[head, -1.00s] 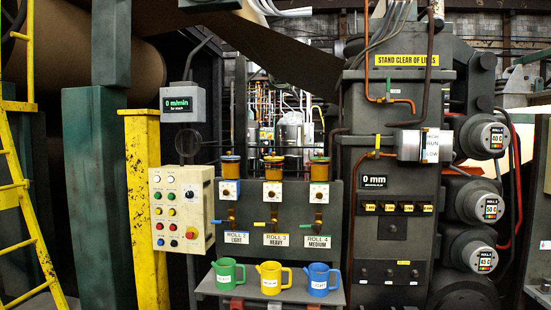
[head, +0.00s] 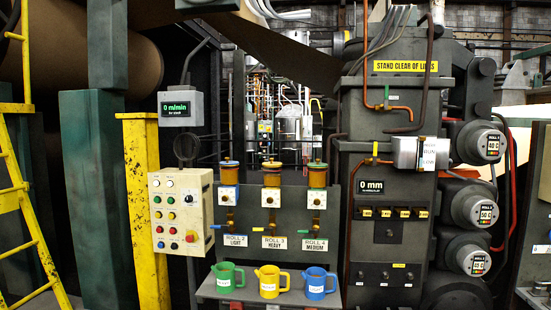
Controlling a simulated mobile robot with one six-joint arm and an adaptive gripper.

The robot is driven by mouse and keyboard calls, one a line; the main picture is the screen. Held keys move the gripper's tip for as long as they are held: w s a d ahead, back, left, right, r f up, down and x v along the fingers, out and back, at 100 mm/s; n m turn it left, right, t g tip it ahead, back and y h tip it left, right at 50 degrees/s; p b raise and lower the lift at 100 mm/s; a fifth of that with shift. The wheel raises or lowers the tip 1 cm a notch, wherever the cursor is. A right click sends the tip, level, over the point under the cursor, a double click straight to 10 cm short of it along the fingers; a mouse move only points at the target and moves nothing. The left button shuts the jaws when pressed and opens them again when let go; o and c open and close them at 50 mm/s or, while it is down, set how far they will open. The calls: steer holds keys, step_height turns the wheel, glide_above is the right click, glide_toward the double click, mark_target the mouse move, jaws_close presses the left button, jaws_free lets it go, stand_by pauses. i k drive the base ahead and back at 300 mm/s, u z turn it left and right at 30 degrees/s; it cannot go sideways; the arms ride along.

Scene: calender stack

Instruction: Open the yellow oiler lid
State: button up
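Three oilers stand in a row on the dark panel in the middle of the head view, each with amber glass and a small cap. The left oiler (head: 228,174) is above the "ROLL 2 LIGHT" label, the middle oiler (head: 271,175) above "ROLL 3 HEAVY", and the right oiler (head: 317,177) above "ROLL 4 MEDIUM". The middle oiler's lid (head: 271,163) looks yellowish and seems seated on its top. The lids are too small to tell their colours surely. My gripper is not in view.
Green (head: 227,275), yellow (head: 268,281) and blue (head: 316,283) jugs stand on a shelf below the oilers. A control box (head: 181,212) is at left, beside a yellow post (head: 147,215). Rolls (head: 482,143) and pipes crowd the right. A yellow ladder (head: 25,215) is at far left.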

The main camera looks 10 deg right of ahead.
mark_target(267, 164)
steer(key=k, duration=0.65)
steer(key=z, duration=0.2)
steer(key=i, duration=1.6)
steer(key=u, duration=0.85)
